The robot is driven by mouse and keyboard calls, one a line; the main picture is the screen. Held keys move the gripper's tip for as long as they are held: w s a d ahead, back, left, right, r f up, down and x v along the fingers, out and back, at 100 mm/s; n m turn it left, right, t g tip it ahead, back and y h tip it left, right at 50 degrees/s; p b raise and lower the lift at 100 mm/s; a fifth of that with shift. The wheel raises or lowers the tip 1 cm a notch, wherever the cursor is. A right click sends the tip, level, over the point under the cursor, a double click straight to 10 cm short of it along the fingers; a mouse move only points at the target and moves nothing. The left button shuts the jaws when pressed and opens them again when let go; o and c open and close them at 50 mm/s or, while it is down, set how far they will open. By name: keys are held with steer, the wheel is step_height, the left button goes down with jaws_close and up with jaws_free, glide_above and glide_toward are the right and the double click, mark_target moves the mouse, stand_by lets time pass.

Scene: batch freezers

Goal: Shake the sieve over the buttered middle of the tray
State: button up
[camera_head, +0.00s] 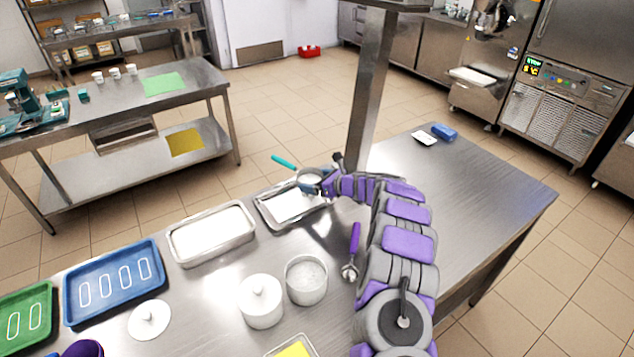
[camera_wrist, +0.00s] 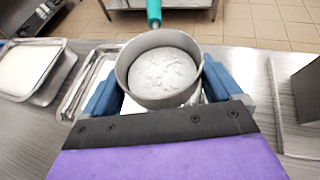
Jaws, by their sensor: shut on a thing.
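The sieve (camera_wrist: 162,73) is a round grey metal drum with a teal handle (camera_wrist: 154,12) pointing away from me, and white powder lies inside it. My gripper (camera_wrist: 163,100) is shut on the sieve, its blue fingers on both sides of the rim. In the head view my gripper (camera_head: 318,187) holds the sieve (camera_head: 308,177) above the back right part of the metal tray (camera_head: 266,211). The tray has a white surface inside. The tray also shows in the wrist view (camera_wrist: 72,105), partly hidden behind the sieve and gripper. I cannot make out any butter.
A deeper pan (camera_head: 178,250) with white contents stands left of the tray. A metal post (camera_head: 369,90) rises behind my gripper.

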steer(key=shift+w+a, duration=0.3)
steer(key=shift+w, duration=0.2)
steer(key=shift+w+a+p, duration=0.3)
steer(key=shift+a, duration=0.1)
steer(key=shift+s+d+b, duration=0.5)
steer(key=shift+s+d, duration=0.1)
steer(key=shift+s, duration=0.15)
steer(key=shift+s+d+b, duration=0.45)
steer(key=shift+s+d, duration=0.1)
steer(key=shift+s, duration=0.2)
steer(key=shift+w+a+p, duration=0.35)
steer(key=shift+w+p, duration=0.05)
steer(key=shift+w, duration=0.15)
steer(key=shift+w+a+p, duration=0.35)
steer(key=shift+w, duration=0.2)
steer(key=shift+w+a, duration=0.4)
steer(key=shift+a, duration=0.05)
steer(key=shift+s+d+b, duration=0.4)
steer(key=shift+s+d, duration=0.15)
steer(key=shift+s, duration=0.2)
steer(key=shift+s+d+b, duration=0.4)
steer(key=shift+s+d, duration=0.15)
steer(key=shift+s, duration=0.2)
steer(key=shift+w+a+p, duration=0.45)
steer(key=shift+w, duration=0.25)
steer(key=shift+w+a+p, duration=0.4)
steer(key=shift+w+p, duration=0.05)
steer(key=shift+w, duration=0.2)
steer(key=shift+w+a, duration=0.2)
steer(key=shift+a, duration=0.1)
